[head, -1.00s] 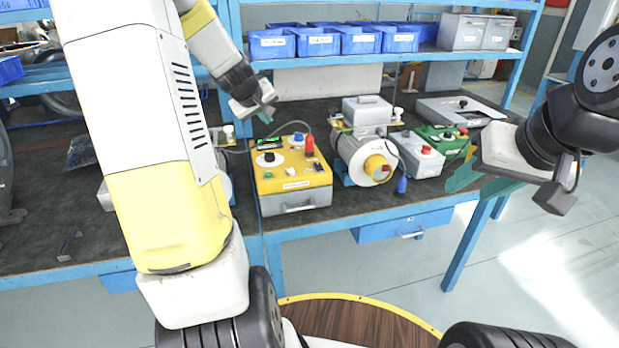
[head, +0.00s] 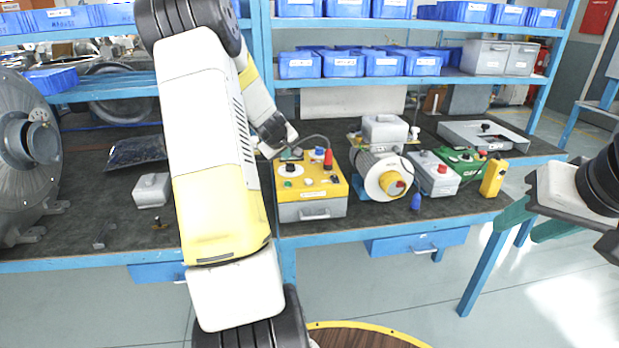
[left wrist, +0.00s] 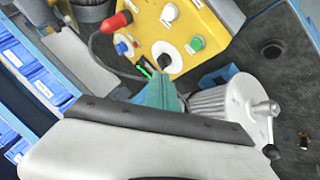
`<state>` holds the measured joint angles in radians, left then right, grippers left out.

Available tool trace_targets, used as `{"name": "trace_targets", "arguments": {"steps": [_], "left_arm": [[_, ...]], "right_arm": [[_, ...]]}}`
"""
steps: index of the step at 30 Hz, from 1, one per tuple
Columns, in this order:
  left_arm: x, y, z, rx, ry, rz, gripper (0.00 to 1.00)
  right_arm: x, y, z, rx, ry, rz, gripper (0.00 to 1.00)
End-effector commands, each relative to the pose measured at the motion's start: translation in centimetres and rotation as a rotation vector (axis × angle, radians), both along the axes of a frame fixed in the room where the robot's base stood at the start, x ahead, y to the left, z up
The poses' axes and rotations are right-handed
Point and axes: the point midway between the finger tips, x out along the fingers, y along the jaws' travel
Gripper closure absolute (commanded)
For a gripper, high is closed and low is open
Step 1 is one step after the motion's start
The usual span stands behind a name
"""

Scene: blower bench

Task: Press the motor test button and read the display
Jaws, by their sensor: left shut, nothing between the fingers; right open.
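The yellow-topped test box (head: 333,189) stands on the bench. It carries a green button (head: 288,184), a white dial with a black knob (head: 291,170), a blue knob (head: 319,150) and a red plug (head: 328,158). The green button also shows in the left wrist view (left wrist: 197,43). My left gripper (head: 291,153) is shut and empty over the box's back left corner. In the left wrist view its teal fingertips (left wrist: 158,84) are beside a bright green strip (left wrist: 144,71), perhaps the display; no reading is legible. My right gripper (head: 534,222) is open and empty, off the bench's right front.
A motor unit with a round white face (head: 373,186) stands right of the box, then a grey box with a red button (head: 436,180), a green box (head: 466,160) and a yellow handheld piece (head: 493,177). Blue bins (head: 342,65) line the shelf behind. A large grey housing (head: 25,150) is at left.

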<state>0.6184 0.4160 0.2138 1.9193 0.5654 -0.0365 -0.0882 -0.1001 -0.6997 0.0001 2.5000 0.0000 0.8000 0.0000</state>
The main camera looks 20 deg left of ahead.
Motion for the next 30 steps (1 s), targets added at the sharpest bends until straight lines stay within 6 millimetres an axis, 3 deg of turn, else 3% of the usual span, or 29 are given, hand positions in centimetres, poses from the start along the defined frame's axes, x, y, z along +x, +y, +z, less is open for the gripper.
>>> {"name": "trace_targets", "arguments": {"steps": [6,15,30], "left_arm": [[-0.1,0.0,-3.4,-0.005,0.004,0.001,1.00],[0.0,0.0,-6.6,-0.003,0.001,0.000,1.00],[0.0,0.0,-7.4,-0.001,-0.002,0.000,1.00]], "right_arm": [[0.0,0.0,0.0,0.000,0.000,0.000,0.57],[0.0,0.0,0.0,0.000,0.000,0.000,0.57],[0.0,0.0,0.0,0.000,0.000,0.000,0.57]]}}
